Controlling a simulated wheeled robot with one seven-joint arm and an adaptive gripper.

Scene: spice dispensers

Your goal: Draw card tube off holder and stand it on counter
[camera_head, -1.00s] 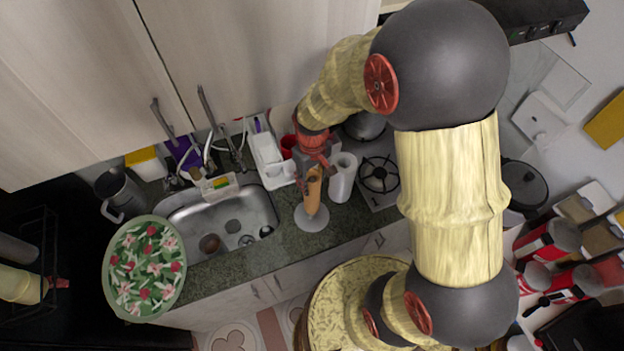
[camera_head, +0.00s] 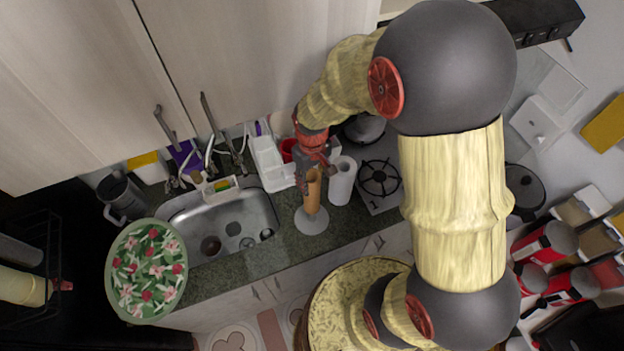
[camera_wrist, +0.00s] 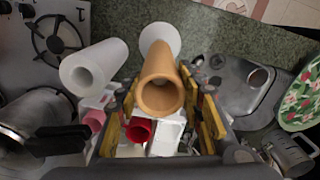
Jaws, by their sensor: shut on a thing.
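The brown card tube (camera_head: 313,193) is held between the fingers of my gripper (camera_head: 312,168), its lower end over the round pale base of the holder (camera_head: 312,221). In the wrist view the tube (camera_wrist: 160,90) points its open, hollow end at the camera, between the yellow-padded fingers of my gripper (camera_wrist: 163,118). The holder's base (camera_wrist: 160,38) shows beyond the tube's far end. Any post of the holder is hidden, and I cannot tell whether the tube's lower end touches the base.
A white paper roll (camera_head: 342,181) stands close right of the tube, with a hob (camera_head: 380,177) beyond it. The sink (camera_head: 232,222) lies to the left. A white rack (camera_head: 268,160) and a red cup (camera_wrist: 140,130) are behind. Bare counter (camera_head: 275,248) shows in front.

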